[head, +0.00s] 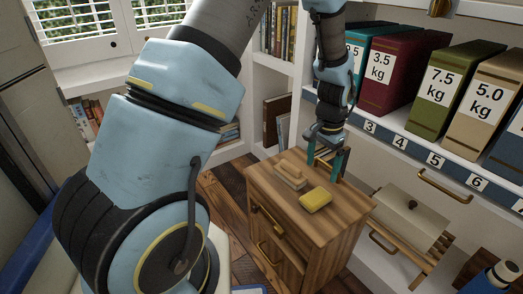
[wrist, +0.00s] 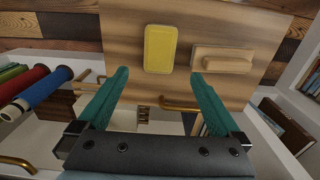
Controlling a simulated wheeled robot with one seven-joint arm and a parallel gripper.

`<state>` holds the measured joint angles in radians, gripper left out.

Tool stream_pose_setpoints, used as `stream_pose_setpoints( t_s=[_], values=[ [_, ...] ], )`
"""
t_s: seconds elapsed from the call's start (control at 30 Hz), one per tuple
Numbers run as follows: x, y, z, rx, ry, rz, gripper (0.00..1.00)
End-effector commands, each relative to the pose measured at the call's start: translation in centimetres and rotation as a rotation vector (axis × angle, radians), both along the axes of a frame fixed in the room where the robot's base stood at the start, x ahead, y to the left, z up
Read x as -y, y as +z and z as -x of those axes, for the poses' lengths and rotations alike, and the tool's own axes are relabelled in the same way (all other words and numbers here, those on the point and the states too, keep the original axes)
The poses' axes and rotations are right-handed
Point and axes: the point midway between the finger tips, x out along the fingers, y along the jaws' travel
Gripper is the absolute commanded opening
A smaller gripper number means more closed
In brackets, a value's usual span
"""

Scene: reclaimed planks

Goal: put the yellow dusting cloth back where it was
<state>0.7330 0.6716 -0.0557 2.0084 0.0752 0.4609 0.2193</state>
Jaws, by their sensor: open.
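The yellow dusting cloth (head: 315,199) lies folded flat on top of the small wooden cabinet (head: 335,222), near its front edge. It also shows in the wrist view (wrist: 160,48), upper middle, whole and uncovered. My gripper (head: 328,165) is open and empty, fingers pointing down over the back part of the cabinet top. In the wrist view its two teal fingers (wrist: 159,75) stand apart, with the cloth beyond their tips. The fingers do not touch the cloth. Whether the fingertips touch the cabinet top is hard to tell.
A wooden block with a raised grip (head: 290,175) lies beside the cloth. A white shelf holds several binders with weight labels, such as the green one (head: 445,95), above numbered tags. A pale knobbed box (head: 410,215) and a blue bottle (head: 497,277) stand lower right.

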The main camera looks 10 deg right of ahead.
Motion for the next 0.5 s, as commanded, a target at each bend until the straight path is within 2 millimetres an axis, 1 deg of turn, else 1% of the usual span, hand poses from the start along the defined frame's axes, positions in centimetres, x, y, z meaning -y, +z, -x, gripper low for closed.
stream_pose_setpoints(
  t_s=[0.07,0.17,0.27,0.3,0.33,0.37,0.4,0.5],
  values=[
    [-0.9,0.6,-0.4,0.004,0.028,0.003,1.0],
    [-4.4,2.7,-1.6,0.017,0.125,0.011,1.0],
    [-10.2,5.8,-2.5,0.038,0.291,0.025,1.0],
    [-12.9,7.1,-2.6,0.047,0.369,0.032,1.0],
    [-14.9,8.0,-2.4,0.055,0.427,0.037,1.0],
    [-16.7,8.8,-2.2,0.061,0.485,0.041,1.0],
    [-19.2,9.8,-1.7,0.071,0.56,0.048,1.0],
    [-24.2,11.6,0.1,0.09,0.726,0.062,1.0]
  ],
)
